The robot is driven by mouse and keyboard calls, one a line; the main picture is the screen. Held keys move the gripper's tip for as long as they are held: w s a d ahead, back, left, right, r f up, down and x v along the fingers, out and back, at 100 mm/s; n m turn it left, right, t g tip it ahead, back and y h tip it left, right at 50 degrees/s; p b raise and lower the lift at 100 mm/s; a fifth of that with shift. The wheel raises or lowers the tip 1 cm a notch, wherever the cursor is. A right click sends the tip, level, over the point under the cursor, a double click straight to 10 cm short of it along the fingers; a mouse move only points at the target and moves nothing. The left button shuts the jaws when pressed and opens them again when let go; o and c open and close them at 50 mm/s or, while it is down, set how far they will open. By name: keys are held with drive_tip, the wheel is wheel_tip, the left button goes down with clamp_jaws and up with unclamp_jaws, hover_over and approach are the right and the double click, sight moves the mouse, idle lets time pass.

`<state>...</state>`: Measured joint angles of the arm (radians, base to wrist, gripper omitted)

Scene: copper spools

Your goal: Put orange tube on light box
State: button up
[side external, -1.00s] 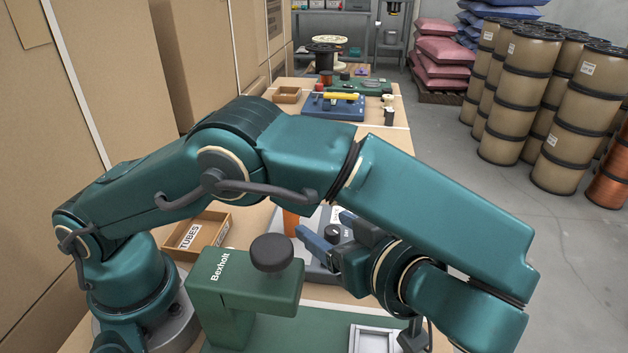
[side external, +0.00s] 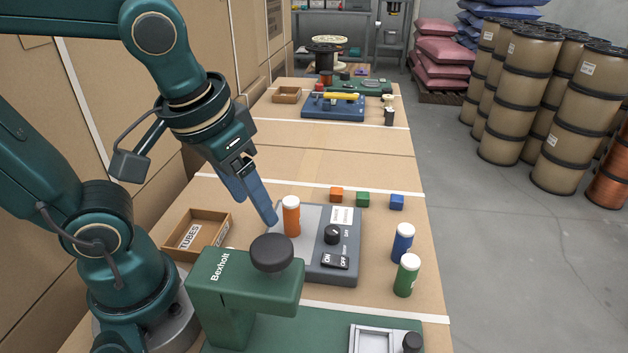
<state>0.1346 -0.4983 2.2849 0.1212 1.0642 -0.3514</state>
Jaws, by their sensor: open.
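The orange tube (side external: 291,219) with a white cap stands upright on the left part of the grey light box (side external: 318,268). The box has a round knob, ON and OFF buttons and a white label on top. My gripper (side external: 257,224) is just left of the tube, with its blue fingers pointing down. It is open and holds nothing, and its fingers appear apart from the tube.
The green Bexholt press (side external: 240,292) with a dark knob stands in front of the box. A TUBES tray (side external: 197,236) is at left. Blue (side external: 402,243) and green (side external: 407,276) tubes stand at right. Orange, green and blue cubes (side external: 363,199) lie behind the box.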

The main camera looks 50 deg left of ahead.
drive_tip(key=shift+s+f+m+t+h, duration=0.1)
drive_tip(key=shift+s+m+t+h, duration=0.1)
drive_tip(key=shift+m+t, duration=0.3)
drive_tip(key=shift+s+m+t+h, duration=0.1)
drive_tip(key=shift+m+t+h, duration=0.1)
drive_tip(key=shift+m+t, duration=0.3)
